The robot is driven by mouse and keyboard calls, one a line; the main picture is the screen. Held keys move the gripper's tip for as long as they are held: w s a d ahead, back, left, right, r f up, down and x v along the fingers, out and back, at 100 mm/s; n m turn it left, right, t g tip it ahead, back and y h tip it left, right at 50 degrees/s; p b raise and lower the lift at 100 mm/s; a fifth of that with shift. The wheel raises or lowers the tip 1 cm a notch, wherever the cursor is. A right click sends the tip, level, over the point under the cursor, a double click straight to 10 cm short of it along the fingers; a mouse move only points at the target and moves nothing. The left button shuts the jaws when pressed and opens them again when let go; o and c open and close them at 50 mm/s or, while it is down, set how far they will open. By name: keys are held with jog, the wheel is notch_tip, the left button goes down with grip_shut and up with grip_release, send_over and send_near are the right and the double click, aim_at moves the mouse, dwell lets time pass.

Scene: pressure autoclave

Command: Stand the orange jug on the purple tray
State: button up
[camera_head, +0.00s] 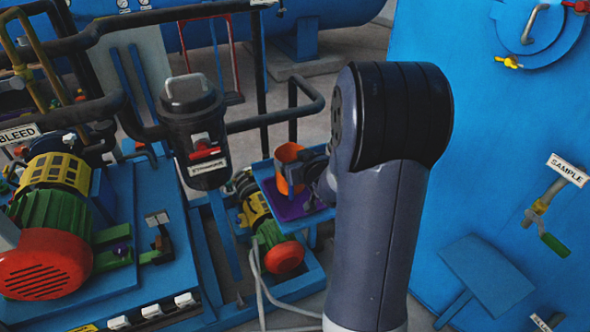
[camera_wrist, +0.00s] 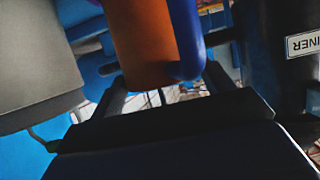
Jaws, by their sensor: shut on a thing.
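The orange jug (camera_head: 287,168) is upright in the head view, partly hidden behind my gripper and arm. My gripper (camera_head: 308,170) is shut on it from the right side. In the wrist view the orange jug (camera_wrist: 142,40) with its blue handle (camera_wrist: 187,40) sits between the two fingers of my gripper (camera_wrist: 165,85). The purple tray (camera_head: 284,211) lies on a small blue stand, directly below the jug in the picture. I cannot tell whether the jug's base touches the tray or is just above it.
A black strainer housing (camera_head: 190,125) on pipes stands left of the tray. A green and red motor (camera_head: 282,252) sits low below the tray. A large blue panel with a sample valve (camera_head: 540,205) rises on the right.

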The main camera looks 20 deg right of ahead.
jog(key=shift+f, duration=1.05)
jog(key=shift+f, duration=0.15)
jog(key=o, duration=1.6)
jog(key=v, duration=1.2)
jog(key=shift+p, duration=0.4)
